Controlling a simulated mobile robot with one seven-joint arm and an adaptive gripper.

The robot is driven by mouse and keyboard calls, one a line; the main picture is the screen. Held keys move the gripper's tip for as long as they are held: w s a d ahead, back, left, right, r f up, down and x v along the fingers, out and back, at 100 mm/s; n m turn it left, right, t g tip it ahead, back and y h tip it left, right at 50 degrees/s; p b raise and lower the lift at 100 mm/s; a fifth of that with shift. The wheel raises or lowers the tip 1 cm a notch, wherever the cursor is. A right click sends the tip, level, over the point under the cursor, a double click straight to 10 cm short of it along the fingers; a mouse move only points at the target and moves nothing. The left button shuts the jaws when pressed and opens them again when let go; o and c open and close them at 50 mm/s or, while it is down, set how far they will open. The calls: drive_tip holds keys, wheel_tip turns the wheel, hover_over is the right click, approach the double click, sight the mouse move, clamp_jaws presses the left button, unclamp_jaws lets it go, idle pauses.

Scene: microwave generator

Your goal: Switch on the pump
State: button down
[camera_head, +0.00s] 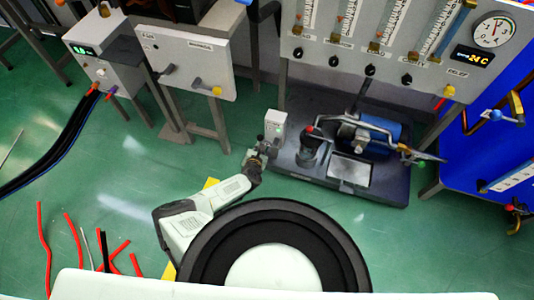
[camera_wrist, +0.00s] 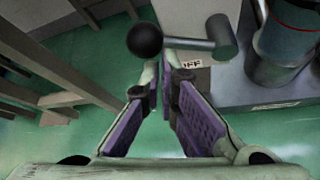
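The pump (camera_head: 382,134) has a blue motor body and stands on a dark base at the right in the head view. In the wrist view, a white panel (camera_wrist: 188,64) carries a label that seems to read "OFF". A round black knob (camera_wrist: 144,40) and a grey bar with a cylindrical end (camera_wrist: 222,38) show just beyond my fingertips. My gripper (camera_head: 262,148) is close to the switch box. In the wrist view, my gripper (camera_wrist: 160,68) has a narrow gap between its purple-padded fingers, with nothing visible between them.
A panel with flow tubes and black knobs (camera_head: 370,70) stands behind the pump. A white cabinet (camera_head: 187,62) and a device with a green display (camera_head: 103,58) stand at the left. Red rods (camera_head: 75,235) lie on the green floor.

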drive_tip(key=shift+a+r, duration=0.15)
drive_tip(key=shift+r, duration=0.15)
idle(0.4)
drive_tip(key=shift+f, duration=0.1)
